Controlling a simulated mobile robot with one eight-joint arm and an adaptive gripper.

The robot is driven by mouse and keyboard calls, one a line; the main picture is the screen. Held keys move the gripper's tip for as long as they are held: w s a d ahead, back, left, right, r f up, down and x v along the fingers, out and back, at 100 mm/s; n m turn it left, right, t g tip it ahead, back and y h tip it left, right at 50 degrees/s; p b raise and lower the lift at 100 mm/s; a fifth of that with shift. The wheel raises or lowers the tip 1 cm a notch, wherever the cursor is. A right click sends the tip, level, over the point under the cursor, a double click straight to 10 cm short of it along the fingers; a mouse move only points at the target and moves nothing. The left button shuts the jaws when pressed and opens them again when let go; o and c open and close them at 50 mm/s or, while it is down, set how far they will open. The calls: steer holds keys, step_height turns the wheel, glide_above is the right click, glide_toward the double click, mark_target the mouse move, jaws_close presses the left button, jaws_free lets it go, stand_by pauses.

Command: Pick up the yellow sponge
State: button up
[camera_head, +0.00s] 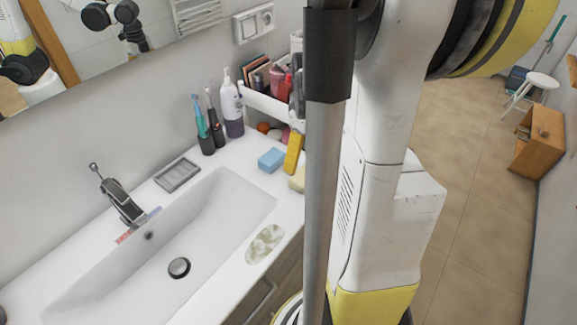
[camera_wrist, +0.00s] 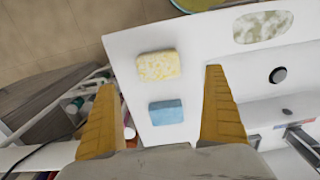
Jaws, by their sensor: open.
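The pale yellow sponge (camera_wrist: 159,65) lies flat on the white counter in the wrist view, ahead of and between my finger tips. In the head view the yellow sponge (camera_head: 298,179) shows only in part, the rest hidden behind my column. A blue sponge (camera_wrist: 166,112) lies beside it, closer to my palm in the wrist view; it also shows in the head view (camera_head: 271,160). My gripper (camera_wrist: 160,80) is open, with its two orange-yellow fingers spread wide and nothing held between them. In the head view one finger hangs by the blue sponge.
A white sink basin (camera_head: 180,250) with a faucet (camera_head: 122,203) takes up the counter's left. A green-white mottled oval (camera_head: 265,243) lies near the front edge.

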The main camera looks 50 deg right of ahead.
mark_target(304, 174)
steer(key=f+b, duration=0.2)
steer(key=f, duration=0.2)
steer(key=f+b, duration=0.2)
steer(key=f, duration=0.3)
steer(key=shift+w+d+f, duration=0.15)
steer(key=shift+d+f, duration=0.05)
steer(key=shift+f, duration=0.05)
steer(key=shift+r, duration=0.1)
steer(key=c, duration=1.2)
